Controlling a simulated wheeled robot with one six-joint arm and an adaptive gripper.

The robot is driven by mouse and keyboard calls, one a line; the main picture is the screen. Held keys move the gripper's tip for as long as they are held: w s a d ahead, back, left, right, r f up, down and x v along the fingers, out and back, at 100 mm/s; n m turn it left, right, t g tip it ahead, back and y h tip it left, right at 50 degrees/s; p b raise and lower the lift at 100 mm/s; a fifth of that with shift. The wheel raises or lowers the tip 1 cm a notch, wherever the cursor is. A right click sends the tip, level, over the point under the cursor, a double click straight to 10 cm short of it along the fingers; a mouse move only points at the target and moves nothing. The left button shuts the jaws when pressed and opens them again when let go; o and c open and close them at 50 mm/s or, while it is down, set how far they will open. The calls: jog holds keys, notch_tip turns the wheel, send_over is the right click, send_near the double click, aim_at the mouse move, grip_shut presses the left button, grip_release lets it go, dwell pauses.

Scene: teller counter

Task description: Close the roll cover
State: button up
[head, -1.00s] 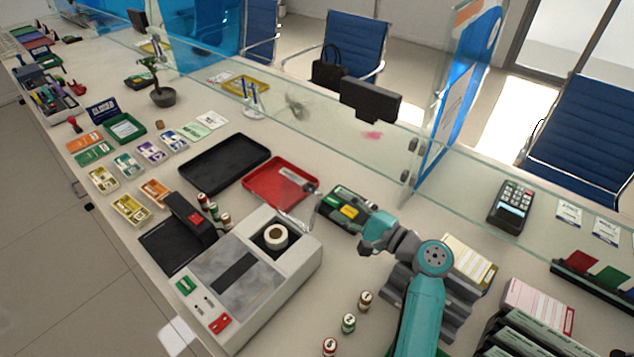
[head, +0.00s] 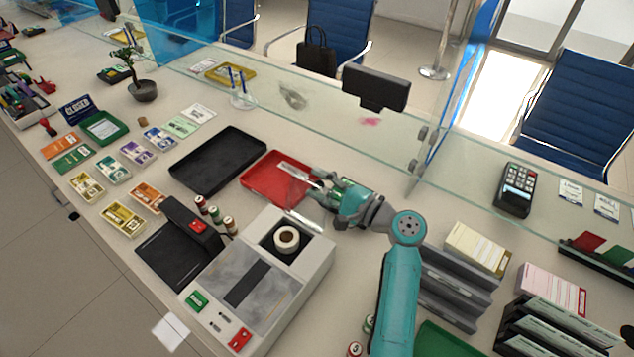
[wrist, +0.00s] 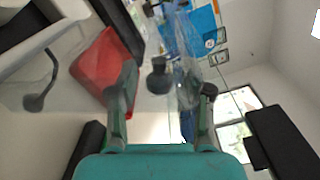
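The counting machine (head: 262,268) is a pale grey box with a paper roll (head: 286,238) in a dark well at its rear. The roll is uncovered. A clear panel, apparently the roll cover (head: 303,196), stands raised behind the well; its outline is faint. In the wrist view a clear sheet with a grey tab (wrist: 36,102) shows at left, probably the same cover. My gripper (head: 304,184) is beyond the machine's rear edge, beside the raised panel and over the red tray's right side. Its fingers (wrist: 163,92) are apart with nothing clearly held between them. Contact with the panel cannot be told.
A red tray (head: 262,188) and a black tray (head: 190,177) lie behind the machine. A black pad device (head: 170,262) and several small rolls stand at its left. Grey file racks (head: 455,290) are right of my arm. A glass partition runs behind.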

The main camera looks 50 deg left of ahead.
grip_shut()
